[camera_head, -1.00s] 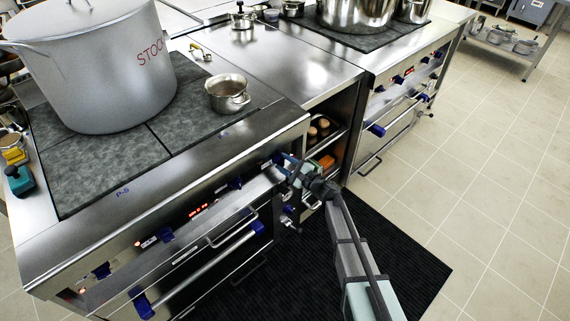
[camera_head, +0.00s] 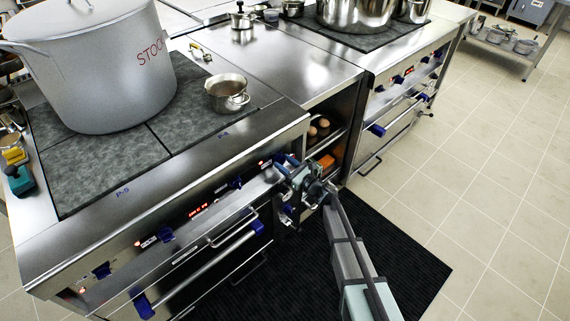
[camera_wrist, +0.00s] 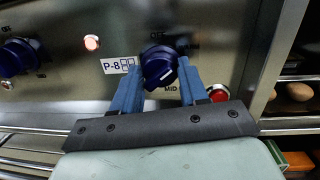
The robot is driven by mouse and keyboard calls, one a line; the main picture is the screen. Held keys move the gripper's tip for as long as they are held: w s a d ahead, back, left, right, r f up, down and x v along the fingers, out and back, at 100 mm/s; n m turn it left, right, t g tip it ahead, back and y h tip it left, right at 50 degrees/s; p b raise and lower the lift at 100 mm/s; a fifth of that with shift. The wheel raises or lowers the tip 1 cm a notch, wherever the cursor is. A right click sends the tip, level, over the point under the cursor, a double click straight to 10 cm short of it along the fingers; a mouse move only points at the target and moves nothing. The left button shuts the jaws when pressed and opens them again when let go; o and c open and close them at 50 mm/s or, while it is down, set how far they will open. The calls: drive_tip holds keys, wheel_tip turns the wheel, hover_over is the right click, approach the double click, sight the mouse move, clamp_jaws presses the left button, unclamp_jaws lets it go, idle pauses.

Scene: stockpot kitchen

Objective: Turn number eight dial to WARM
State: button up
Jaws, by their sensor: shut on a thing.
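The number eight dial (camera_wrist: 158,65) is a dark blue knob on the steel front panel, next to a P-8 label (camera_wrist: 112,66). OFF is printed above it and MID below it. A pale mark shows on its lower face, but its exact setting is hard to read. In the head view my gripper (camera_head: 286,167) is at the right end of the near range's panel and hides the dial.
Another blue knob (camera_wrist: 20,57) is to the left, with a lit lamp (camera_wrist: 92,42) between. A red button (camera_wrist: 218,93) sits close by my right finger. A horizontal handle rail (camera_wrist: 40,140) runs below. Open shelves (camera_head: 322,138) lie right of the panel.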

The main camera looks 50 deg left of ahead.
drive_tip(key=shift+a+m, duration=0.1)
drive_tip(key=shift+m, duration=0.4)
drive_tip(key=o, duration=1)
drive_tip(key=shift+o, duration=0.2)
drive_tip(key=w+d+f, duration=0.1)
drive_tip(key=d, duration=1.2)
drive_tip(key=shift+d+f, duration=0.2)
drive_tip(key=shift+d, duration=0.2)
drive_tip(key=shift+n, duration=0.3)
